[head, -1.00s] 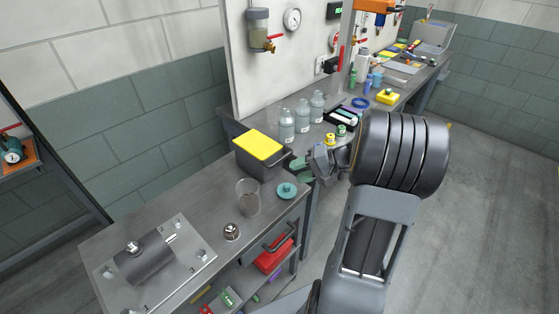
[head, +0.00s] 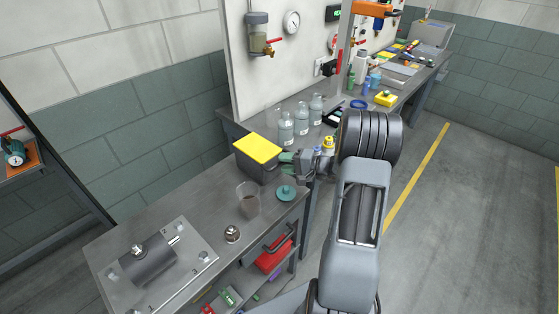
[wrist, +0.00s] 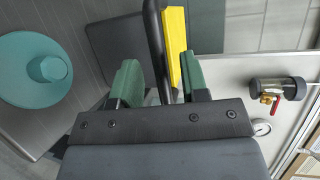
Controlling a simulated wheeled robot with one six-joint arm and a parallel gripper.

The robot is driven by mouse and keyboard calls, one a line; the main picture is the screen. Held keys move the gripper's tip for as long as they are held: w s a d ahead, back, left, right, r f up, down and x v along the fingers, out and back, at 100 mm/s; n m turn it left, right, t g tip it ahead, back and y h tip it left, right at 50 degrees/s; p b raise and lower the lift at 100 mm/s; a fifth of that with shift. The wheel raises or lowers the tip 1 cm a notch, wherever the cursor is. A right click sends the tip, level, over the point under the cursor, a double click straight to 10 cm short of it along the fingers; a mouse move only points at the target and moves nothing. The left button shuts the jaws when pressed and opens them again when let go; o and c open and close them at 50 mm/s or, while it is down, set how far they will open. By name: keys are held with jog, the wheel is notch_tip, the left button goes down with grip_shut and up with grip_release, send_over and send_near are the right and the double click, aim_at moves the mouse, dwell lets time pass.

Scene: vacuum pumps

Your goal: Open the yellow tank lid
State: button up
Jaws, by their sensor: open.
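The dark tank (head: 259,171) stands on the workbench, its flat yellow lid (head: 258,148) lying closed on top. My gripper (head: 286,163) is at the tank's right side, near lid height. In the wrist view, my gripper (wrist: 160,80) is open, with two green fingers. The yellow lid (wrist: 176,48) shows edge-on as a strip between the fingers, beside a black rim of the tank (wrist: 155,45). I cannot tell whether either finger touches the lid.
A teal knobbed disc (head: 286,193) lies close to my gripper; it also shows in the wrist view (wrist: 35,68). A clear beaker (head: 248,200) and metal fitting (head: 232,233) stand in front of the tank. Bottles (head: 286,131) stand behind it. Open floor lies right.

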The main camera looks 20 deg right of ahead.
jog(key=shift+x, duration=1.15)
jog(key=shift+c, duration=0.5)
grip_shut()
